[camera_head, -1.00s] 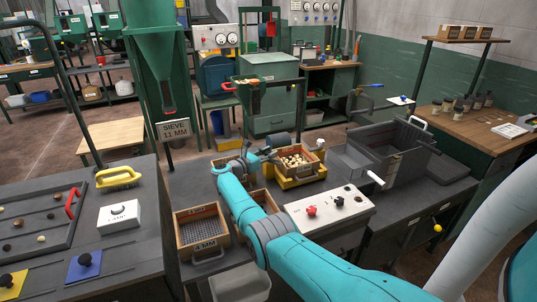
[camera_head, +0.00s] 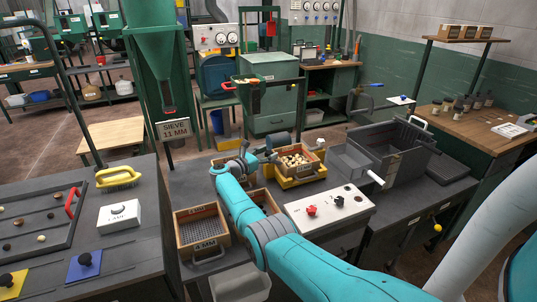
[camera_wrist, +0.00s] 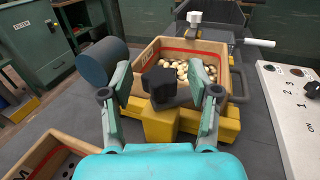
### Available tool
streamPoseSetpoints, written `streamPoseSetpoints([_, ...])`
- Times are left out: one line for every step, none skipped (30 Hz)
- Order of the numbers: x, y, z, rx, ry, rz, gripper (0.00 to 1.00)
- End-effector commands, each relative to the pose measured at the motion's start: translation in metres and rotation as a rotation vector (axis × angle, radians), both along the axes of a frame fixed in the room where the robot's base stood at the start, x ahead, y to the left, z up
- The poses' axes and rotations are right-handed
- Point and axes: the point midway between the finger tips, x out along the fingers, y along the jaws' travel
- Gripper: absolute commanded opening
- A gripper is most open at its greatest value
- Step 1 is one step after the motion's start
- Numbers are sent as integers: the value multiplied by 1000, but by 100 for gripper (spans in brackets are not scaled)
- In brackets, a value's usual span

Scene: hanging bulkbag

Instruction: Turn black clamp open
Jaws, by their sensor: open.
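The black clamp (camera_wrist: 160,84) is a dark lobed knob on a yellow block at the near side of the yellow sieve base (camera_wrist: 226,127). A wooden box (camera_wrist: 150,54) of pale nuts sits in that base. In the wrist view my gripper (camera_wrist: 169,86) is open, with one finger on each side of the clamp. A gap shows on both sides, so I see no contact. In the head view my gripper (camera_head: 262,153) is at the left of the yellow base (camera_head: 300,182); the clamp is hard to make out there.
A white control panel (camera_head: 330,210) with red and black knobs is at the near right. A wooden sieve box (camera_head: 202,226) lies at the near left. A grey bin (camera_head: 390,150) stands to the right.

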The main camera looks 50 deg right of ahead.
Motion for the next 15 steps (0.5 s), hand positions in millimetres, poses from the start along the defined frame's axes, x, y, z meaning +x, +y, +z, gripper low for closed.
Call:
streamPoseSetpoints([2, 7, -1, 0, 0, 2, 61])
streamPoseSetpoints([3, 11, -1, 0, -1, 3, 61])
streamPoseSetpoints([4, 18, -1, 1, -1, 3, 61])
streamPoseSetpoints([6, 23, -1, 1, -1, 4, 61])
streamPoseSetpoints([7, 29, -1, 1, 0, 4, 61])
streamPoseSetpoints([9, 37, -1, 1, -1, 4, 61])
streamPoseSetpoints([10, 43, -2, 1, -1, 4, 61])
streamPoseSetpoints([11, 49, -1, 1, -1, 4, 61])
streamPoseSetpoints([13, 57, -1, 1, 0, 4, 61])
streamPoseSetpoints([15, 63, -1, 1, 0, 3, 61])
streamPoseSetpoints([16, 68, -1, 1, -1, 3, 61])
streamPoseSetpoints([17, 75, -1, 1, 0, 4, 61])
streamPoseSetpoints([18, 80, -1, 1, 0, 3, 61])
streamPoseSetpoints([19, 85, -1, 1, 0, 3, 61])
streamPoseSetpoints([20, 91, -1, 1, 0, 3, 61])
